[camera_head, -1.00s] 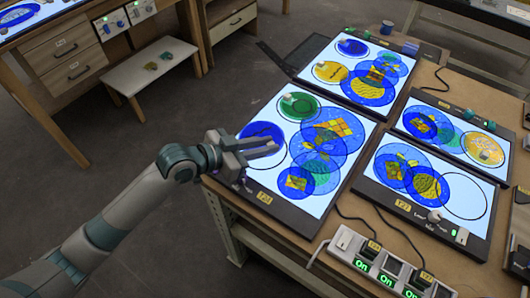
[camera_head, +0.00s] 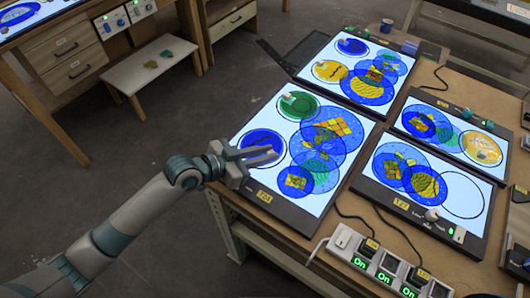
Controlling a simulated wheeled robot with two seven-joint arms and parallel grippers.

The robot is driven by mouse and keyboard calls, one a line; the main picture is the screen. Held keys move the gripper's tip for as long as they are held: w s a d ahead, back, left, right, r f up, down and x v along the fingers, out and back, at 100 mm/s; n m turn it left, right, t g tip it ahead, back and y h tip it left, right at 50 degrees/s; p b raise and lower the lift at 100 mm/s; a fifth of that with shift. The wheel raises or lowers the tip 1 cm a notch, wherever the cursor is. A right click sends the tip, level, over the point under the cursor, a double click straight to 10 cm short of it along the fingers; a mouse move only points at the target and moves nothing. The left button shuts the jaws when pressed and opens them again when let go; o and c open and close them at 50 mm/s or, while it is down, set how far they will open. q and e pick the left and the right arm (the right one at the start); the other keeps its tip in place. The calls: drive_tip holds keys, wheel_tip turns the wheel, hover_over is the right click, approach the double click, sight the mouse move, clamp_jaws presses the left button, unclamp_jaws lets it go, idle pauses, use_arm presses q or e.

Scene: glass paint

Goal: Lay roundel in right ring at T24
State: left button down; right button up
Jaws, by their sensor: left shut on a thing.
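The lit panel with a tag that seems to read T24 (camera_head: 265,197) lies at the near left of the bench. My left gripper (camera_head: 264,158) reaches over its left edge, shut on a blue roundel (camera_head: 262,139). The roundel lies within or nearly within a black ring outline on the panel; the fingers cover its near part. I cannot tell whether it touches the glass. A green roundel (camera_head: 300,109) with a small pale knob sits in another ring just behind. Overlapping blue and teal discs with yellow patterns (camera_head: 322,163) fill the panel's right side. My right gripper is not in view.
Another lit panel (camera_head: 340,95) with a yellow roundel (camera_head: 330,74) stands behind. Two more panels (camera_head: 458,229) lie to the right. A power strip (camera_head: 343,238) with green-lit switches and cables is at the front. Open floor (camera_head: 160,215) lies left of the bench.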

use_arm(q)
drive_tip(key=c, duration=1.7)
unclamp_jaws()
drive_tip(key=shift+f, duration=0.1)
drive_tip(key=shift+o, duration=0.2)
drive_tip(key=shift+a, duration=0.1)
drive_tip(key=b+v, duration=0.2)
drive_tip(key=v, duration=0.8)
drive_tip(key=shift+s+a+b, duration=0.15)
drive_tip(key=shift+b, duration=0.2)
drive_tip(key=shift+s+a+r, duration=0.35)
drive_tip(key=shift+a+r, duration=0.2)
drive_tip(key=shift+r, duration=0.05)
